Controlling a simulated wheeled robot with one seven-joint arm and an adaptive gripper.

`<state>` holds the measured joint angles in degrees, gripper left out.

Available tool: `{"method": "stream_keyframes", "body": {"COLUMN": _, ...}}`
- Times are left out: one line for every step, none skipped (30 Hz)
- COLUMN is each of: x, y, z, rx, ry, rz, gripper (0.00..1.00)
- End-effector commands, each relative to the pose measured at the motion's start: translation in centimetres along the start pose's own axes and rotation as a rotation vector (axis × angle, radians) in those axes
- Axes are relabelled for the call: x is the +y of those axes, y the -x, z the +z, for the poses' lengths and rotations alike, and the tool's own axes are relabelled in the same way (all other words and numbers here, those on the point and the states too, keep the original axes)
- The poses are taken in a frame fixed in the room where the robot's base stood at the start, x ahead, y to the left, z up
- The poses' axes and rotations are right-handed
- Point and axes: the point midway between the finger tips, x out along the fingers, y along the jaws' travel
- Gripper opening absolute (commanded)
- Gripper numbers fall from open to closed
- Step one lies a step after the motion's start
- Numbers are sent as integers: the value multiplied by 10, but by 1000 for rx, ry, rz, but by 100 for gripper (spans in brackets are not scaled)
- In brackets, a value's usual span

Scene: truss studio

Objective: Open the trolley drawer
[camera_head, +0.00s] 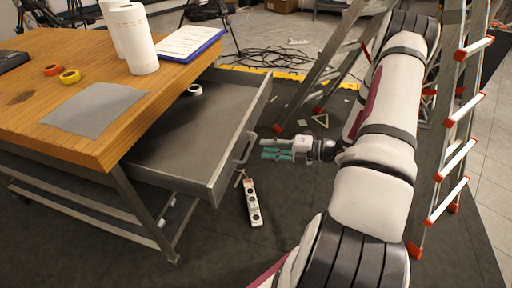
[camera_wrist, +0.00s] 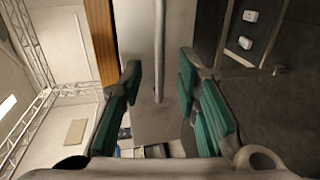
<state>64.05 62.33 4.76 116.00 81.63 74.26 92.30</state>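The trolley drawer (camera_head: 160,160) is a grey metal tray under the wooden trolley top, pulled far out to the right. Its bar handle (camera_head: 244,150) sits on the drawer's front panel. My gripper (camera_head: 268,150) is just right of the handle in the head view, with its green-padded fingers pointing at it. In the wrist view my gripper (camera_wrist: 158,88) is open, and the handle bar (camera_wrist: 159,50) runs between the fingers with gaps on both sides. Whether the bar is at fingertip depth is hard to tell.
A white tape roll (camera_head: 194,90) lies in the drawer. White paper rolls (camera_head: 141,50), a clipboard (camera_head: 190,42) and tape rolls (camera_head: 70,76) are on the wooden top (camera_head: 40,110). A power strip (camera_head: 252,203) lies on the floor. A ladder (camera_head: 455,150) stands right of my arm.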

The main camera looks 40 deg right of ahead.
Motion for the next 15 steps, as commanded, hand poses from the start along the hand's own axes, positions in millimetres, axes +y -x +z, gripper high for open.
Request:
{"method": "stream_keyframes", "body": {"x": 0, "y": 11, "z": 0, "rx": -2, "ry": 1, "rz": -1, "gripper": 30}}
{"method": "stream_keyframes", "body": {"x": 0, "y": 17, "z": 1, "rx": -3, "ry": 1, "rz": -2, "gripper": 30}}
{"method": "stream_keyframes", "body": {"x": 0, "y": 23, "z": 1, "rx": -2, "ry": 2, "rz": -1, "gripper": 30}}
{"method": "stream_keyframes", "body": {"x": 0, "y": 28, "z": 0, "rx": -1, "ry": 2, "rz": -1, "gripper": 30}}
{"method": "stream_keyframes", "body": {"x": 0, "y": 32, "z": 0, "rx": -2, "ry": 1, "rz": -1, "gripper": 30}}
{"method": "stream_keyframes", "body": {"x": 0, "y": 38, "z": 1, "rx": -2, "ry": 1, "rz": -1, "gripper": 30}}
{"method": "stream_keyframes", "body": {"x": 0, "y": 41, "z": 0, "rx": -1, "ry": 1, "rz": -1, "gripper": 30}}
{"method": "stream_keyframes", "body": {"x": 0, "y": 44, "z": 0, "rx": -1, "ry": 1, "rz": -1, "gripper": 30}}
{"method": "stream_keyframes", "body": {"x": 0, "y": 47, "z": 0, "rx": -1, "ry": 1, "rz": 0, "gripper": 30}}
{"method": "stream_keyframes", "body": {"x": 0, "y": 49, "z": 0, "rx": -1, "ry": 1, "rz": 0, "gripper": 30}}
{"method": "stream_keyframes", "body": {"x": 0, "y": 50, "z": 0, "rx": 0, "ry": 1, "rz": 0, "gripper": 30}}
{"method": "stream_keyframes", "body": {"x": 0, "y": 52, "z": 0, "rx": 1, "ry": 1, "rz": 0, "gripper": 30}}
{"method": "stream_keyframes", "body": {"x": 0, "y": 53, "z": 0, "rx": 1, "ry": 1, "rz": 0, "gripper": 30}}
{"method": "stream_keyframes", "body": {"x": 0, "y": 53, "z": 0, "rx": 1, "ry": 1, "rz": 0, "gripper": 30}}
{"method": "stream_keyframes", "body": {"x": 0, "y": 54, "z": 0, "rx": 1, "ry": 1, "rz": 0, "gripper": 30}}
